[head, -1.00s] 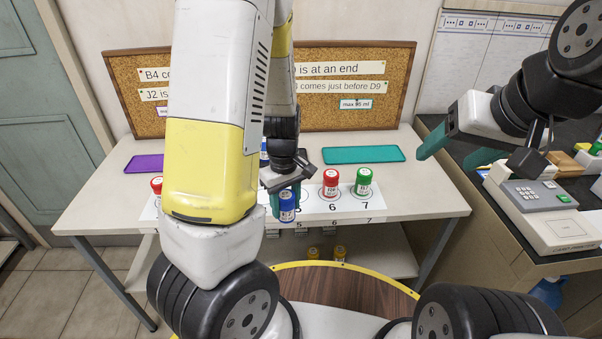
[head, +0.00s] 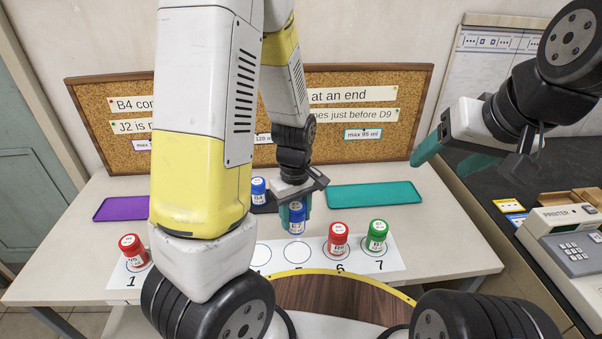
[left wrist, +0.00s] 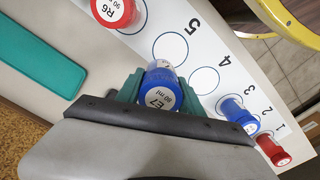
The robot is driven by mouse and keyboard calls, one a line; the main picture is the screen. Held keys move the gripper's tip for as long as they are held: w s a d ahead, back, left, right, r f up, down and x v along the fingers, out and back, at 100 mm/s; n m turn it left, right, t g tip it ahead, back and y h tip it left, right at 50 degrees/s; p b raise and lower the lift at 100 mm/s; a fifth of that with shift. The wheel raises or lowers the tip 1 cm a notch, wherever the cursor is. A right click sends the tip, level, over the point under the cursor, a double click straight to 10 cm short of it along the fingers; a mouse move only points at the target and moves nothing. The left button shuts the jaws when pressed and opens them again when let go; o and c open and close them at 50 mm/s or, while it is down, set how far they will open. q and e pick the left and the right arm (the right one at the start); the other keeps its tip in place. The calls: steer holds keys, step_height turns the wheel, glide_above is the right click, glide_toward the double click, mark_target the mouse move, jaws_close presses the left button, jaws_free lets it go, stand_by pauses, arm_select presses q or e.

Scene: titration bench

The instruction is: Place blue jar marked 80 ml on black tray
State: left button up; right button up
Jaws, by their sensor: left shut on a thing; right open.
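My left gripper (head: 297,205) is shut on a blue jar (head: 297,220), held upright-looking behind the empty circle 5. In the left wrist view its lid (left wrist: 158,101) reads E7 and the small print looks like 80 ml. The black tray (head: 268,207) lies at the back of the table, partly hidden by my left arm and gripper. Another blue jar (head: 258,190) stands on it, left of my left gripper. My right gripper (head: 478,160) is open and empty, off to the right.
A numbered white strip (head: 390,255) holds a red jar (head: 338,239) at 6, a green jar (head: 377,236) at 7 and a red jar (head: 132,251) at 1. A teal tray (head: 375,195) and purple tray (head: 122,208) flank the black one. A cork board (head: 365,110) stands behind.

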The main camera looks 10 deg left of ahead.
arm_select(q)
steer(key=w+a, duration=0.1)
steer(key=w, duration=0.4)
steer(key=w+a+f, duration=0.1)
steer(key=w+a, duration=0.1)
steer(key=w, duration=0.3)
steer(key=w+a, duration=0.1)
steer(key=w, duration=0.5)
steer(key=shift+a+f, duration=0.25)
steer(key=shift+f, duration=1.75)
steer(key=shift+f, duration=0.1)
steer(key=o, duration=1.4)
steer(key=shift+o, duration=0.2)
